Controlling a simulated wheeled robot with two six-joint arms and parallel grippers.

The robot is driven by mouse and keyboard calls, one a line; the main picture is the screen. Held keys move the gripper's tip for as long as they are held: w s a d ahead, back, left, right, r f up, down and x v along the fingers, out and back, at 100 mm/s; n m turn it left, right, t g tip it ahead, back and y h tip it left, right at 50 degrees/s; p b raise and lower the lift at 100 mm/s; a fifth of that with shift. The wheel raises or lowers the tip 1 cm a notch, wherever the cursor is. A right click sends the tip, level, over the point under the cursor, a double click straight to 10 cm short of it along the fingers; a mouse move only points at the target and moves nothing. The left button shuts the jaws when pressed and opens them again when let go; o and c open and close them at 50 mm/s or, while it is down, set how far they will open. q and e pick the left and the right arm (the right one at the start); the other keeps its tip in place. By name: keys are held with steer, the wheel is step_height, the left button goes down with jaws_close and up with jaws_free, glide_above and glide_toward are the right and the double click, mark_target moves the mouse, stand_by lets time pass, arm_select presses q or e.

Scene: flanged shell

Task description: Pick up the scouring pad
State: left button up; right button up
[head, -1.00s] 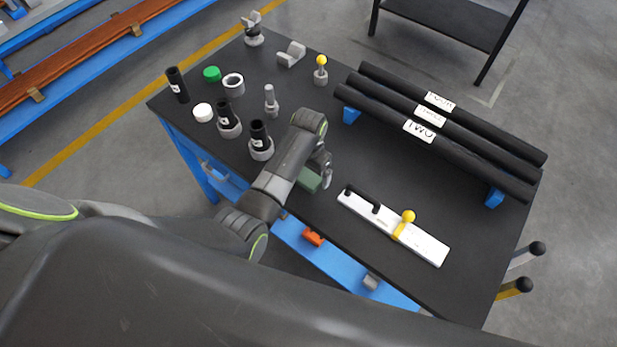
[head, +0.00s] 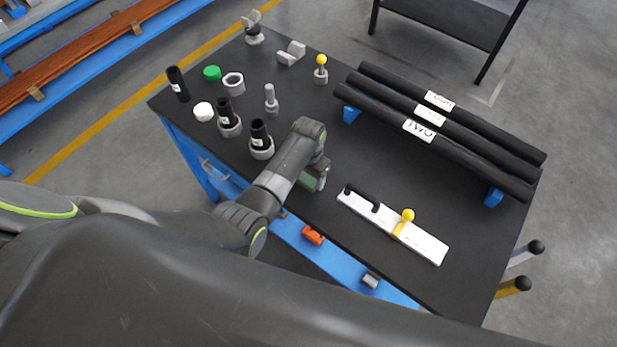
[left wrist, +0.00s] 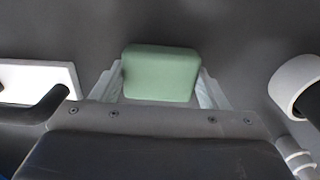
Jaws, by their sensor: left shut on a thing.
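The scouring pad is a green block and shows in the left wrist view (left wrist: 161,73) between the two pale fingers of my left gripper (left wrist: 161,88). The gripper is shut on it, one finger at each side. In the head view the pad (head: 310,183) shows only partly, under the end of my left arm near the table's front edge. My left gripper (head: 320,174) is mostly hidden there by its own wrist. I cannot tell whether the pad touches the table. My right gripper is not in view.
The black table (head: 300,230) carries a white board with a black handle (head: 430,246) to the right and black tubes (head: 460,137) behind it. Dark cylinders in grey rings (head: 261,152) stand close left of my arm. An orange part (head: 312,235) lies on the blue shelf below.

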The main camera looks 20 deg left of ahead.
mark_target(308, 176)
arm_select(q)
steer(key=shift+r, duration=0.15)
step_height(308, 176, up, 10)
steer(key=shift+f+b, duration=0.15)
steer(key=shift+b, duration=0.3)
stand_by(0.4)
steer(key=o, duration=0.3)
steer(key=shift+c, duration=1.1)
